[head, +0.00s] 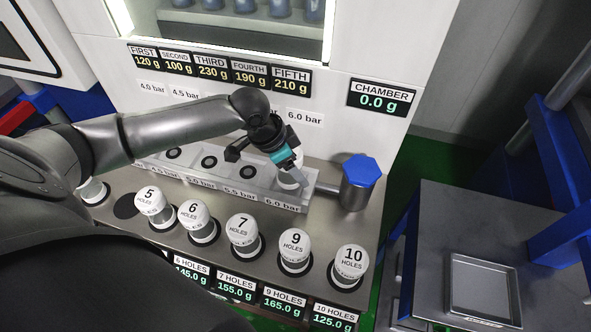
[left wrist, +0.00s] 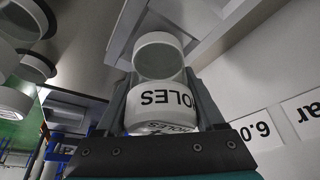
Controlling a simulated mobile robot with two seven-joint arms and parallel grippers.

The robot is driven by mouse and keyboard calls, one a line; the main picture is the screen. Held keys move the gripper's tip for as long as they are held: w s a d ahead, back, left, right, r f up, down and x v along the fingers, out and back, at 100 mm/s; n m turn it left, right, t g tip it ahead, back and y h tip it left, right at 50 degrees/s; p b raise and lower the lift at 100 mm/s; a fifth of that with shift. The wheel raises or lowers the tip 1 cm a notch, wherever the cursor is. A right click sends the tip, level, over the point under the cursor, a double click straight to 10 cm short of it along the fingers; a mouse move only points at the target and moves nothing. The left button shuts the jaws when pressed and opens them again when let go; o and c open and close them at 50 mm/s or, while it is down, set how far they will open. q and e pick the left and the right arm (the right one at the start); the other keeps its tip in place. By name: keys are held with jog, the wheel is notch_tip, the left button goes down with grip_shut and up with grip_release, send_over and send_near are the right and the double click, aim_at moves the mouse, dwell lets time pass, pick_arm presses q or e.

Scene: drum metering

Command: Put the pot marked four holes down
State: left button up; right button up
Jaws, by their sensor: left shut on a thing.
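My left gripper (head: 291,171) is shut on a white pot (head: 290,182) at the 6.0 bar end of the grey tray (head: 250,196). In the left wrist view the held pot (left wrist: 160,105) sits between the fingers, its HOLES lettering upside down. Pots marked 5 (head: 150,200), 6 (head: 193,214), 7 (head: 242,229), 9 (head: 295,245) and 10 (head: 351,262) stand along the counter front. My right gripper is not in view.
A dark empty ring (head: 126,206) lies left of pot 5, and another white pot (head: 93,191) is partly hidden by my arm. A blue-topped post (head: 361,178) stands right of the tray. The chamber display (head: 381,99) reads 0.0 g. A shallow metal tray (head: 483,287) lies right.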

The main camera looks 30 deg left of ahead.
pick_arm(q)
jog(key=shift+f, duration=0.5)
jog(key=shift+f, duration=0.15)
jog(key=o, duration=1.6)
jog(key=shift+w+a, duration=0.1)
jog(key=shift+a, duration=0.05)
jog(key=shift+r, duration=0.25)
jog(key=p+v, duration=0.1)
jog(key=v, duration=1)
jog(key=shift+s+r+p, duration=0.3)
jog(key=shift+r+p, duration=0.05)
jog(key=shift+p, duration=0.05)
